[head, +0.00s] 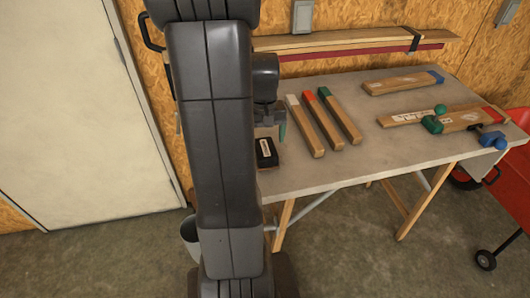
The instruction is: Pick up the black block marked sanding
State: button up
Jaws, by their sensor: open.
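The black block (267,152) lies on the left end of the grey-topped workbench (345,165), with a pale label on its upper face. The label's writing is too small to read. My gripper (274,130) is just above and behind the block, pointing down, and looks apart from it. It is open and holds nothing that I can see. My arm hides part of the gripper and the bench's left edge.
Three wooden bars with white (305,126), red (325,118) and green (340,115) ends lie just right of the block. Longer boards (400,84) and a clamp-like tool with a blue knob (492,140) lie farther right. A plywood wall (350,20) stands behind.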

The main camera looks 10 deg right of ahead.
aim_at(265, 148)
jog(key=f, duration=0.4)
jog(key=shift+s+d+f, duration=0.15)
jog(key=shift+s+f, duration=0.05)
jog(key=shift+c, duration=0.2)
jog(key=c, duration=1.1)
jog(key=shift+r, duration=0.1)
notch_tip(265, 148, up, 10)
jog(key=shift+f, duration=0.1)
